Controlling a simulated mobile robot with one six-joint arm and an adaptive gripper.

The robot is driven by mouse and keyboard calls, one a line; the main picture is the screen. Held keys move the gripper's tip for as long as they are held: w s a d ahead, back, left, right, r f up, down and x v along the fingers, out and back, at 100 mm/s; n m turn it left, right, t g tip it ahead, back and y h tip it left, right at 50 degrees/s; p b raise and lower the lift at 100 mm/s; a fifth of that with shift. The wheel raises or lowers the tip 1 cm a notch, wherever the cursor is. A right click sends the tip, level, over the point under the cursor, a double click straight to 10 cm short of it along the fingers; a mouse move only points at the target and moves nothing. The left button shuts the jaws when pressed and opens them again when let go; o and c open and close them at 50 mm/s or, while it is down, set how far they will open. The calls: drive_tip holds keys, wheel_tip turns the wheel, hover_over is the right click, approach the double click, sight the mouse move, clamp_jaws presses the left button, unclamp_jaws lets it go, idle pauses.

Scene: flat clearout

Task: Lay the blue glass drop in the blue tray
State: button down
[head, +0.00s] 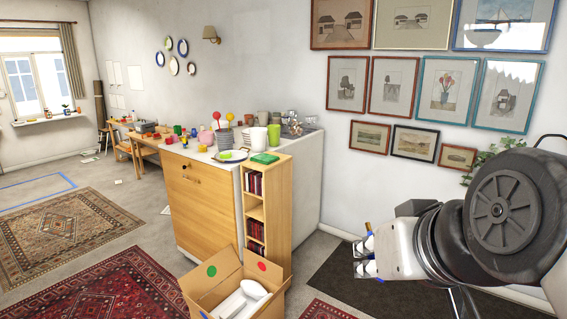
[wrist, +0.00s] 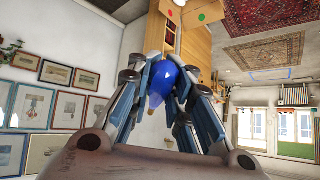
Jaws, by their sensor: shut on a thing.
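The blue glass drop (wrist: 166,80) is between the fingers of my gripper (wrist: 165,98) in the wrist view. It is glossy deep blue, with a rounded body and a narrow pale tip towards the palm. My gripper is shut on it. In the head view my gripper (head: 368,257) is at the right, in front of the wall and over the dark mat, apart from any furniture. I cannot make out a blue tray in either view.
A wooden cabinet (head: 200,207) has cups, plates and other small things crowded on top. A narrow bookshelf (head: 266,214) stands against it, a green thing (head: 264,158) on top. An open cardboard box (head: 205,297) with white things stands before them. Rugs cover the floor at left.

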wheel_tip(320, 180, down, 8)
drive_tip(key=s+g+b, duration=0.1)
drive_tip(key=s+b, duration=0.2)
drive_tip(key=w+d+f+m+h+b, duration=0.1)
drive_tip(key=w+d+f, duration=0.1)
drive_tip(key=w+f, duration=1.65)
drive_tip(key=f, duration=1.3)
drive_tip(key=shift+m, duration=0.3)
drive_tip(key=s, duration=0.1)
drive_tip(key=s+r, duration=0.1)
drive_tip(key=s+b, duration=0.1)
drive_tip(key=shift+s+a+r, duration=0.25)
drive_tip(key=shift+s+r, duration=0.15)
drive_tip(key=shift+d, duration=0.1)
